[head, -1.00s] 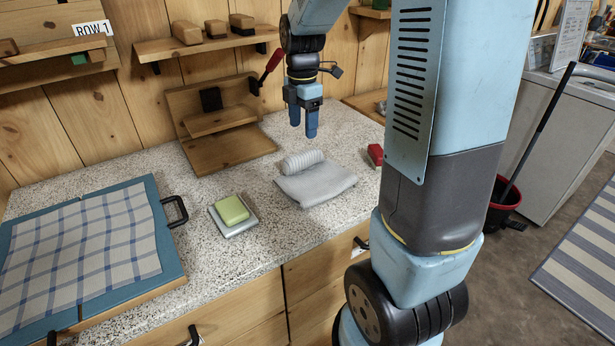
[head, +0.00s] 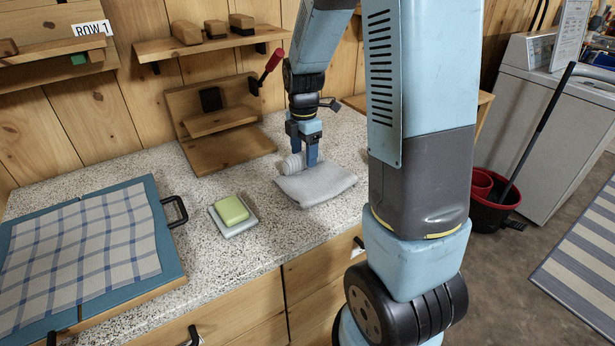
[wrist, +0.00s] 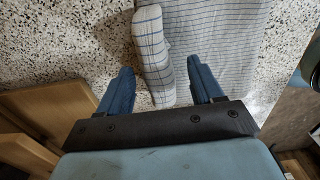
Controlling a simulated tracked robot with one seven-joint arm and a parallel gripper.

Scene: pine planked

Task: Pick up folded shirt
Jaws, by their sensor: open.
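The folded shirt (head: 318,187) lies on the speckled counter, pale grey with a thick roll along its far edge. In the wrist view the shirt (wrist: 222,45) shows thin stripes, and its roll (wrist: 153,50) runs up between the fingers. My gripper (head: 304,161) is low over the far side of the shirt, at the roll, pointing down. In the wrist view my gripper (wrist: 159,66) is open, with one finger either side of the roll. The fingers partly hide the roll in the head view. I cannot tell whether they touch the cloth.
A green block on a grey pad (head: 232,211) sits left of the shirt. A wooden stand (head: 222,140) is behind it on the counter (head: 255,270). A blue board with checked cloth (head: 165,238) lies at the left. The counter in front of the shirt is clear.

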